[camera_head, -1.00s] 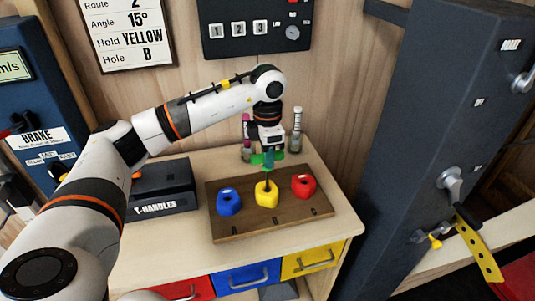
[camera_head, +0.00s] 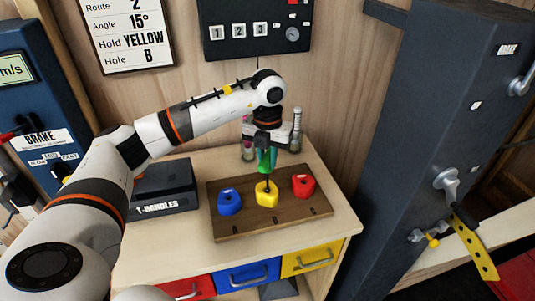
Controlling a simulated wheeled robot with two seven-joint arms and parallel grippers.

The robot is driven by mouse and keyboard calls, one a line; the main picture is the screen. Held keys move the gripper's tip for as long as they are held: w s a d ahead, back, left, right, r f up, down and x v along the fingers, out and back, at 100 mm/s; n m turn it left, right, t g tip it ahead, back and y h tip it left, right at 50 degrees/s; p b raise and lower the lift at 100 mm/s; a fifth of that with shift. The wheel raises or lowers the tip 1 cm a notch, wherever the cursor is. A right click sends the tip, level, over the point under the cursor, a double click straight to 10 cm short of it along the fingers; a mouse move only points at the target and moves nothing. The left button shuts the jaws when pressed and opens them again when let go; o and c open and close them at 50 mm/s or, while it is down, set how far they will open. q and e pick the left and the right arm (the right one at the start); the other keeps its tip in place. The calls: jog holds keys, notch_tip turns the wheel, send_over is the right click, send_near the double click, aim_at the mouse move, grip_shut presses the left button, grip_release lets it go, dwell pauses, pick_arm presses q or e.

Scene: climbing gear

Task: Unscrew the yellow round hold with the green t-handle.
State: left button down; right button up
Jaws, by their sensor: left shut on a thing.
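The yellow round hold (camera_head: 266,198) sits on the wooden board (camera_head: 240,230), between a blue hold (camera_head: 229,202) and a red hold (camera_head: 303,187). The green t-handle (camera_head: 265,160) stands upright above the yellow hold, its dark shaft reaching down to the hold's middle. My left gripper (camera_head: 265,150) points down from above and is shut on the green handle. Its fingers partly hide the handle. I cannot tell how deep the shaft's tip sits. My right gripper is not in view.
A dark box marked T-HANDLES (camera_head: 165,188) stands left of the board. Several small bottles (camera_head: 296,135) stand behind it. A dark tall panel with levers (camera_head: 430,130) rises at the right. A sign (camera_head: 130,30) on the wall reads Hold YELLOW, Hole B.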

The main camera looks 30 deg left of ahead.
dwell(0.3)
pick_arm(q)
jog(key=n+p, duration=0.1)
jog(key=n, duration=0.5)
jog(key=shift+p, duration=0.4)
jog(key=n, duration=0.3)
jog(key=shift+n+p, duration=0.3)
jog(key=shift+p, duration=0.1)
jog(key=shift+n, duration=0.8)
jog(key=shift+r+p, duration=1.2)
jog(key=shift+r, duration=0.35)
jog(key=shift+f, duration=0.1)
